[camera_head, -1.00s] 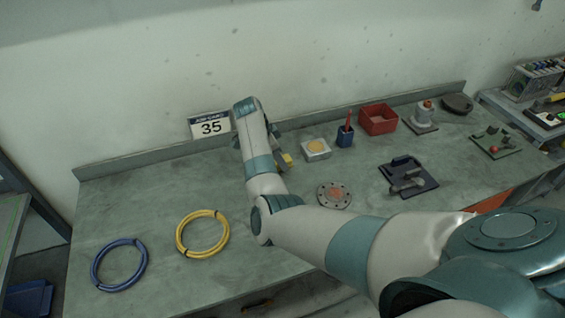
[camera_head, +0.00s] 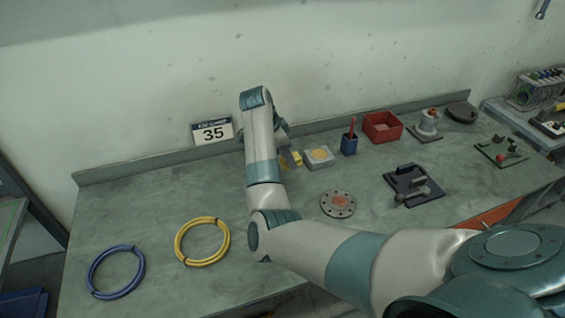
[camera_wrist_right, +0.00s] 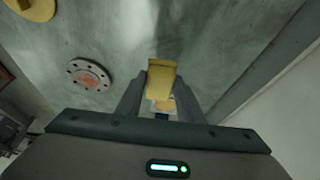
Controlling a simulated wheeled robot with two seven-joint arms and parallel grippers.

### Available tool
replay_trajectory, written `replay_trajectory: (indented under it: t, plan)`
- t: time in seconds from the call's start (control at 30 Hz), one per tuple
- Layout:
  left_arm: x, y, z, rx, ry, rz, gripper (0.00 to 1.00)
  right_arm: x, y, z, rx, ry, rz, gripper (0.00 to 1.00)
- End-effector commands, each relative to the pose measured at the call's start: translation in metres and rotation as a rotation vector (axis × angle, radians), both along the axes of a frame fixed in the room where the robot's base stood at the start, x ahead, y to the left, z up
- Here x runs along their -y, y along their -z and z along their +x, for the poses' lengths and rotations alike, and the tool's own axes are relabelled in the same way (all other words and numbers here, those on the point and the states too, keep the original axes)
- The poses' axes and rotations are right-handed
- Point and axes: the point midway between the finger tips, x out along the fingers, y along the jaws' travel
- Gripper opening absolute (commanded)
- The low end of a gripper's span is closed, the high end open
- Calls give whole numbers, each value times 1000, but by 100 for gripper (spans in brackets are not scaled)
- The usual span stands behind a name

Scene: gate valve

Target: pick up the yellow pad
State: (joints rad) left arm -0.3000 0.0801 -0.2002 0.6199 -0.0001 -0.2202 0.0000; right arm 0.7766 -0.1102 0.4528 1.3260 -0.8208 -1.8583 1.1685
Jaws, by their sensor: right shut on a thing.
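The yellow pad (camera_head: 296,159) is a small block, held at the right gripper (camera_head: 289,157) on the far side of the bench, just left of a grey block with a round yellow top (camera_head: 319,155). In the right wrist view the pad (camera_wrist_right: 161,78) sits between the two fingers of my right gripper (camera_wrist_right: 160,95), which is shut on it. It appears slightly above the bench, though the gap is hard to judge. My right wrist hides part of the gripper in the head view. My left gripper is not in view.
A blue pen cup (camera_head: 349,144), a red bin (camera_head: 382,127) and a flange disc (camera_head: 338,204) stand right of the gripper. A dark fixture (camera_head: 412,184) is farther right. Yellow (camera_head: 202,241) and blue (camera_head: 115,272) hose rings lie left. A number card (camera_head: 213,132) leans at the wall.

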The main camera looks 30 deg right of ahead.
Motion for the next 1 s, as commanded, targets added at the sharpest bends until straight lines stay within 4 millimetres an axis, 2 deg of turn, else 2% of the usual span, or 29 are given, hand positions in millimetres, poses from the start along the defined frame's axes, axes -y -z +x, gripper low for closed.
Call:
replay_trajectory:
  t: [0.27, 0.5, 0.7, 1.0]
  plan:
    - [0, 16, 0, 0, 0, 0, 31, 13, -23, -41, 3, 3, -2, 12]
    - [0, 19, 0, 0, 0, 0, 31, 21, -45, -72, 3, 1, 2, 12]
    - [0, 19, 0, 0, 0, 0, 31, 26, -53, -85, 1, 2, 1, 12]
    - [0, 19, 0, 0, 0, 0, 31, 26, -55, -88, -1, -1, 0, 12]
